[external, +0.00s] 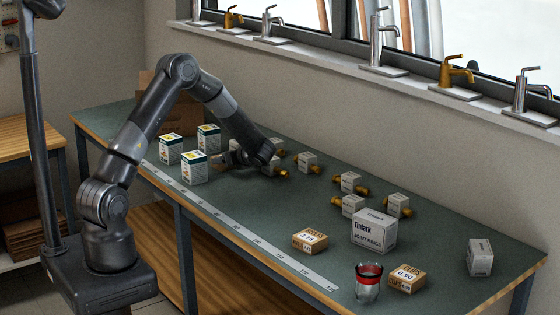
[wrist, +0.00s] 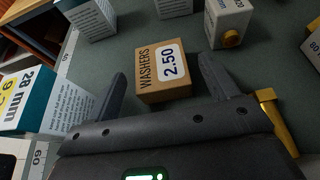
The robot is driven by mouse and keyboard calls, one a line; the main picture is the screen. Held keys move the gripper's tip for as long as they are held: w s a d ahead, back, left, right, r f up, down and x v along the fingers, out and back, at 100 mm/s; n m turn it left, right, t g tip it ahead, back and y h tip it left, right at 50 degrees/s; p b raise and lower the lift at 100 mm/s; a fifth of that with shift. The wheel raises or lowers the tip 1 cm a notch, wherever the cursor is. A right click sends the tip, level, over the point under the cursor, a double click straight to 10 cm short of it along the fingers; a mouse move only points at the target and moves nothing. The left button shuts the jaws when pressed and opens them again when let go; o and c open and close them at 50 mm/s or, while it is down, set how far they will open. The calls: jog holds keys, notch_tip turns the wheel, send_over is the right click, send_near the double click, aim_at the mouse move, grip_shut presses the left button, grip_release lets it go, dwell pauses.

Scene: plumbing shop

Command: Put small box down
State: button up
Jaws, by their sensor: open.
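A small brown cardboard box (wrist: 163,72) with a white label reading WASHERS 2.50 rests on the green bench top in the wrist view. My gripper (wrist: 162,75) is open, with one dark finger on each side of the box; a gap shows on the left, and the right finger is close to the box's side. In the external view my gripper (external: 234,160) is low over the bench, beside the white and green boxes. The small box is mostly hidden by the gripper there.
White and green boxes (external: 194,168) stand just left of my gripper. Several white boxes with brass fittings (external: 308,162) stand to the right. A larger Tintark box (external: 373,231), two brown boxes (external: 310,241) and a glass (external: 368,283) are further right. A measuring strip (external: 235,228) runs along the front edge.

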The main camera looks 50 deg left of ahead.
jog(key=v, duration=0.8)
jog(key=s+d+r+n+h, duration=0.3)
jog(key=s+r+n, duration=0.1)
jog(key=s+r, duration=0.35)
jog(key=s+d+r+n+h, duration=0.2)
jog(key=s+d+r+n, duration=0.3)
jog(key=s, duration=0.4)
jog(key=s+d+r+n+t+h, duration=0.2)
jog(key=s+d+r+n+h, duration=0.1)
jog(key=s, duration=0.5)
jog(key=s+d+r+n+t+h, duration=0.3)
jog(key=s+d+n+h, duration=0.2)
jog(key=s+d+n, duration=0.1)
jog(key=shift+s+d+t, duration=0.3)
jog(key=shift+s+d, duration=0.35)
jog(key=shift+s, duration=0.6)
